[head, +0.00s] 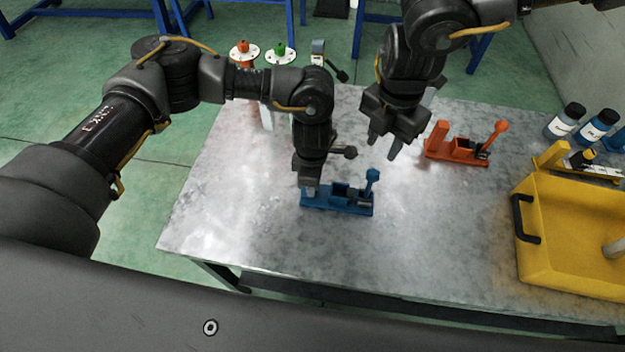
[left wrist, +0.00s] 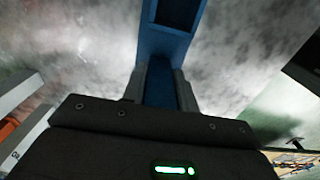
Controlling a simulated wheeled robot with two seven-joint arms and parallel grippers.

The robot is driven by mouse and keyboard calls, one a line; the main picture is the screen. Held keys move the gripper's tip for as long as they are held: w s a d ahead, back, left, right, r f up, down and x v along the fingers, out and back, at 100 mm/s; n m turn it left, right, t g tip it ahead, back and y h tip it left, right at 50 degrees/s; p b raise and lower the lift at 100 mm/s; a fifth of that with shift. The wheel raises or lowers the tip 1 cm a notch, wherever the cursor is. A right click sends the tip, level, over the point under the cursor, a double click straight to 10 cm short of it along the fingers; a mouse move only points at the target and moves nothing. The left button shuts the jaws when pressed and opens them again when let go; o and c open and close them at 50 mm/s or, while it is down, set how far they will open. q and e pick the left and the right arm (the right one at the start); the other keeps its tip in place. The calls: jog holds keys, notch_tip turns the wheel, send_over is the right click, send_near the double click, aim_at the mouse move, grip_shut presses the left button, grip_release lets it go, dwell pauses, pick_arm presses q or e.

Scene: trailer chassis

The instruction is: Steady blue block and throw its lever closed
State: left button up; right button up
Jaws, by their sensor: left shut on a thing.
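The blue block (head: 338,207) lies on the metal table, with its lever (head: 370,184) standing nearly upright at its right end. My left gripper (head: 309,190) is shut on the block's left end from above. In the left wrist view the fingers press on both sides of a narrow blue part (left wrist: 159,88) of the block, and a hollow in the block shows above. The left fingers partly hide the block's left end in the head view. My right gripper (head: 383,148) is open and empty, above the table, behind and to the right of the lever, apart from it.
An orange block (head: 455,150) with a raised lever stands to the right of my right gripper. A yellow bin (head: 560,270) stands at the right front, with bottles (head: 597,127) behind it. The table in front of the blue block is clear.

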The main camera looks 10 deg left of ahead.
jog(key=shift+f, duration=0.1)
jog(key=shift+c, duration=1)
jog(key=shift+s+a+f+m+g+y, duration=0.2)
jog(key=shift+s+a+f+g+y, duration=0.1)
jog(key=shift+s+f+g+y, duration=0.25)
jog(key=shift+s+a+f+m+g+y, duration=0.25)
jog(key=shift+s+f+y, duration=0.1)
jog(key=shift+s+f, duration=0.2)
grip_shut()
jog(key=m+y, duration=0.1)
jog(key=r+m, duration=0.1)
jog(key=r+m+y, duration=0.1)
jog(key=m, duration=0.1)
jog(key=shift+w+a+r+y, duration=0.25)
jog(key=shift+w+a+y, duration=0.05)
jog(key=shift+w+a, duration=0.1)
